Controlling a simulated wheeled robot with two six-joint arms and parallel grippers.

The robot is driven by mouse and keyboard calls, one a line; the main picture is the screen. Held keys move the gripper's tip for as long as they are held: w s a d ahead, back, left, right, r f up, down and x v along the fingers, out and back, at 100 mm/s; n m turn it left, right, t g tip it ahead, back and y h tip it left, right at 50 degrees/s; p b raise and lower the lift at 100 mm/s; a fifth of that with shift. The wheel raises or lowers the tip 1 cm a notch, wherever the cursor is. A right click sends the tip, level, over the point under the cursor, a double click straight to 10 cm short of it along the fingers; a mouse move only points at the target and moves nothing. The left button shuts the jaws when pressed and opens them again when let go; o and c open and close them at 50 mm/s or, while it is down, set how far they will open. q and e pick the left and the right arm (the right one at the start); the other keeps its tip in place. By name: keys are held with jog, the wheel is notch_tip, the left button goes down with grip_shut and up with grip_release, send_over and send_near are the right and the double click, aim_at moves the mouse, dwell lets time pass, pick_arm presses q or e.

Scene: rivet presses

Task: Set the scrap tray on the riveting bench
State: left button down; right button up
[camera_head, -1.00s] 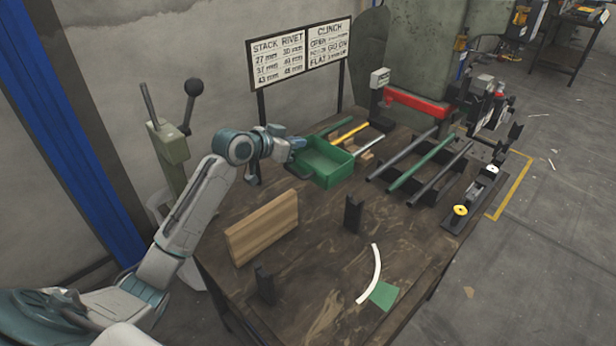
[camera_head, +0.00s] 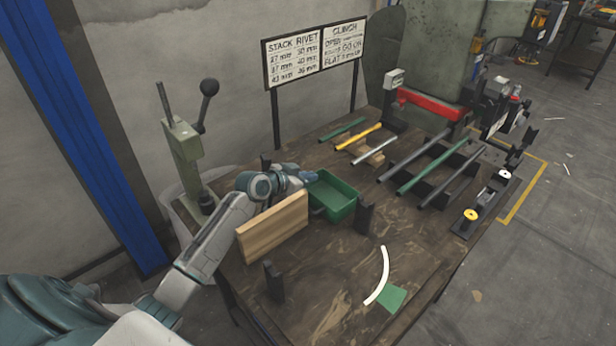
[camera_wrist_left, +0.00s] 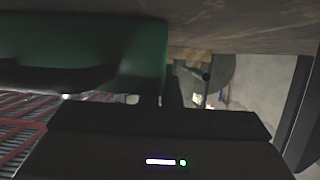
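The scrap tray (camera_head: 336,203) is a green open box over the middle of the dark wooden riveting bench (camera_head: 335,255). It appears upright and empty, just right of a wooden block. I cannot tell whether its base touches the bench top. My left gripper (camera_head: 313,178) is at the tray's left rim and appears shut on it; its fingertips are largely hidden. In the left wrist view the tray's green wall (camera_wrist_left: 140,45) fills the upper left, close to the camera. My right gripper is not in view.
The wooden block (camera_head: 272,226) stands in front of my left wrist. A black upright (camera_head: 365,217) is close at the tray's right, another (camera_head: 273,281) nearer. Rods on racks (camera_head: 440,168) lie to the right. A white curved strip (camera_head: 382,275) and green patch (camera_head: 391,299) mark the near bench.

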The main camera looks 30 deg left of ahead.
pick_arm(q)
jog(key=c, duration=1.7)
grip_release()
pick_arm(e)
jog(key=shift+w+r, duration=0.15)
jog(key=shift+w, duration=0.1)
